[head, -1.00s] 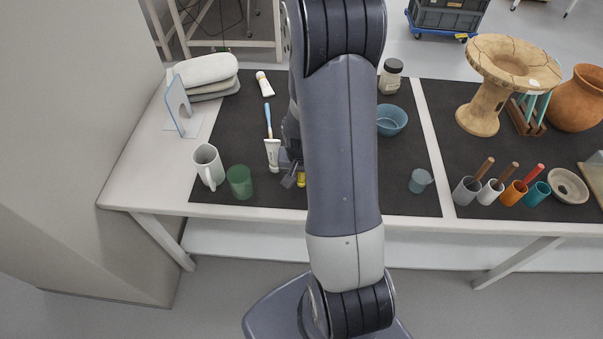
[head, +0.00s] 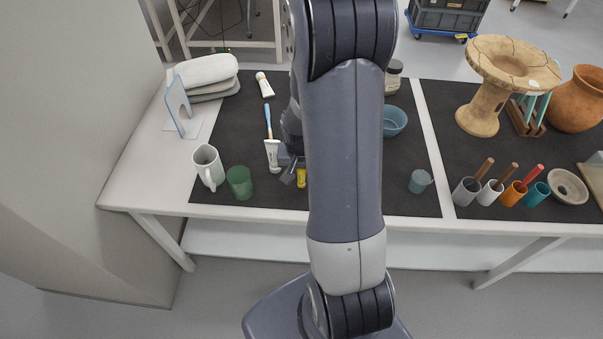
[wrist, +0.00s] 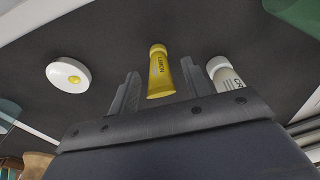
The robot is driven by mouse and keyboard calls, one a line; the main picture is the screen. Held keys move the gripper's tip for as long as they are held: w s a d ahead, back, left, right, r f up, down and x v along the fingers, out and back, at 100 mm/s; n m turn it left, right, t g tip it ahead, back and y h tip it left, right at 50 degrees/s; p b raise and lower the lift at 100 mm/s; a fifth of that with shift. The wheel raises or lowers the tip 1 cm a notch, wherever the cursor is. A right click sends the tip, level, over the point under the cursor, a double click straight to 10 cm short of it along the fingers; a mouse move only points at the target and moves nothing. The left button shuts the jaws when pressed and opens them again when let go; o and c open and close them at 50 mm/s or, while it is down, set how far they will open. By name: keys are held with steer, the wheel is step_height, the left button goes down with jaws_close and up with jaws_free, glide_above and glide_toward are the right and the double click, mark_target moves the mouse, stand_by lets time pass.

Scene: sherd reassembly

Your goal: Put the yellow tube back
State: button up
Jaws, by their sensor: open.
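The yellow tube (wrist: 161,75) lies on the dark mat in the wrist view, with dark lettering on its side. It also shows in the head view (head: 301,178), partly hidden by my arm. My gripper (wrist: 160,68) is open, and the tube appears between its two fingers, with a gap on each side. Whether the fingers are down at the tube's height I cannot tell. In the head view my gripper (head: 288,176) is mostly hidden behind my arm.
A white tube (wrist: 224,75) lies close beside one finger. A round white piece with a yellow centre (wrist: 68,75) lies on the other side. A green cup (head: 240,182) and white mug (head: 208,167) stand left. A blue bowl (head: 394,121) stands right.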

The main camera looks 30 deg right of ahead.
step_height(320, 180, up, 10)
steer(key=s, duration=0.1)
steer(key=shift+a+p, duration=0.3)
steer(key=shift+a, duration=0.1)
steer(key=shift+s+d+f, duration=0.1)
steer(key=shift+s+f, duration=0.05)
stand_by(1.0)
